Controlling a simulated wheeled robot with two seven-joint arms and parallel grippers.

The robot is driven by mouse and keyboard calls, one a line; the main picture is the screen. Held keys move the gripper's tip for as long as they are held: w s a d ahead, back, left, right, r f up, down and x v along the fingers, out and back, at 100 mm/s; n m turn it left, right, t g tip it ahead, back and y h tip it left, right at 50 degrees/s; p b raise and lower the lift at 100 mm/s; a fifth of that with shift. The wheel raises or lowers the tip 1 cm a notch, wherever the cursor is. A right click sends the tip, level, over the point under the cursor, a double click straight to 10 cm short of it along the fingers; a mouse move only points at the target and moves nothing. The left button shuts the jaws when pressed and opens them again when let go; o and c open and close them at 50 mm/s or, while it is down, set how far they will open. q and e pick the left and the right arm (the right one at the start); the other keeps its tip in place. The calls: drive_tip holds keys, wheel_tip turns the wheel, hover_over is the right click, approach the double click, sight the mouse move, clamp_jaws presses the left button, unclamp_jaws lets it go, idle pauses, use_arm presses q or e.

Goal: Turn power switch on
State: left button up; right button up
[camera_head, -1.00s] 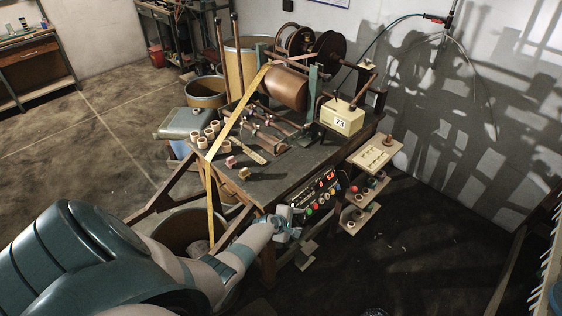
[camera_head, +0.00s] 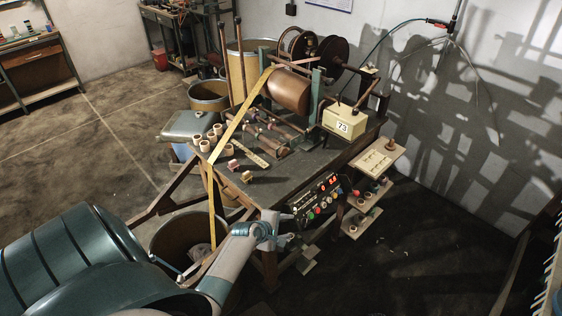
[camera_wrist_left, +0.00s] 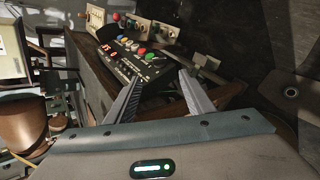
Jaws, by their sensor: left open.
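The control panel (camera_head: 318,198) is a dark box on the workbench's front edge, with a lit red display and several coloured buttons. It also shows in the left wrist view (camera_wrist_left: 128,66), tilted, with green, red and yellow buttons. I cannot tell which control is the power switch. My left gripper (camera_head: 284,232) is just left of and below the panel in the head view. In the left wrist view its two fingers (camera_wrist_left: 160,82) are spread apart and empty, pointing toward the panel and partly overlapping its near end. My right gripper is not in view.
The workbench (camera_head: 290,182) carries a copper-coloured roller (camera_head: 289,92), a yellow tape strip (camera_head: 240,117) and a box marked 73 (camera_head: 343,121). Small shelves (camera_head: 375,162) with knobs stand right of the panel. A barrel (camera_head: 180,240) stands near my arm. The floor at right is mostly open.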

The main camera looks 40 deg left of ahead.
use_arm(q)
drive_tip(key=shift+v, duration=1.9)
drive_tip(key=s+d+f+m+g+b, duration=0.2)
drive_tip(key=s+d+f+m+b, duration=0.3)
drive_tip(key=f, duration=0.6)
drive_tip(key=s+d+f+m+g, duration=0.1)
drive_tip(key=s+d+f+m, duration=0.1)
drive_tip(key=s+f, duration=0.65)
drive_tip(key=s+d+f+m+g+b, duration=0.25)
drive_tip(key=s+f+m, duration=0.2)
drive_tip(key=f, duration=0.75)
drive_tip(key=s+d+f+m+g+b, duration=0.1)
drive_tip(key=s+d+f+m+b, duration=0.1)
drive_tip(key=s+f, duration=0.4)
drive_tip(key=s+d+f+m+g+b, duration=0.1)
drive_tip(key=s+d+f+m+b, duration=0.2)
drive_tip(key=s, duration=1.1)
drive_tip(key=s+d+f+m+g+b, duration=0.1)
drive_tip(key=s+d+f+m+b, duration=0.1)
drive_tip(key=s+f+m, duration=0.6)
wheel_tip(320, 180, down, 2)
drive_tip(key=shift+s+d+f, duration=0.1)
drive_tip(key=shift+s+d, duration=0.8)
drive_tip(key=shift+s, duration=0.25)
